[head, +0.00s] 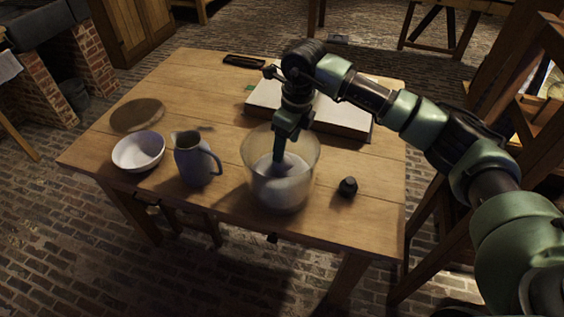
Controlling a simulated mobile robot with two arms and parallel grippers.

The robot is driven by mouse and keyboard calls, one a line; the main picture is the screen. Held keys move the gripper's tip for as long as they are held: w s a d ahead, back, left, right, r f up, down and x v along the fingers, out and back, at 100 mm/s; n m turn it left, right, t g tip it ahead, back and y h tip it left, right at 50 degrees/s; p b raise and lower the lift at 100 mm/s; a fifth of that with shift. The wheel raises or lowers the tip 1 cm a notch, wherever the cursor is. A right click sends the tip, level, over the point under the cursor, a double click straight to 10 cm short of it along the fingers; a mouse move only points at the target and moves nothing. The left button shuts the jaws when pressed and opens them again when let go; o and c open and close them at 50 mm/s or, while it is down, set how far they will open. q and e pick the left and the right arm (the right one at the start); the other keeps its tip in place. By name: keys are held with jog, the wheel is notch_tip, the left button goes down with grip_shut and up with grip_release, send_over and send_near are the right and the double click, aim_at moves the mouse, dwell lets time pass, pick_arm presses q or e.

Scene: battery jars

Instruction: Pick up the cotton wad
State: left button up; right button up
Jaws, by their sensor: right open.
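A wide clear glass jar (262,190) stands near the table's front edge. A pale, greyish-white mass (283,172) shows low inside it; it may be the cotton wad, but the glass blurs it. My right gripper (279,158) points down at the jar, its fingers reaching below the rim line and seeming to be inside the jar. The fingers are open, though their tips are hard to make out against the pale mass. I cannot tell whether they touch it. My left gripper is not in view.
A blue-grey jug (193,160) and a white bowl (138,151) stand left of the jar. A small dark stoppered object (348,187) is to its right. A large flat book or box (345,121) lies behind.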

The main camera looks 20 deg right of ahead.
aim_at(283, 163)
jog(key=shift+s+f, duration=0.15)
jog(key=shift+f, duration=0.25)
jog(key=f, duration=0.1)
jog(key=f+p, duration=0.1)
jog(key=f, duration=0.2)
jog(key=shift+w+a+f, duration=0.3)
jog(key=shift+w+f, duration=0.05)
jog(key=shift+f, duration=0.05)
jog(key=c, duration=1.4)
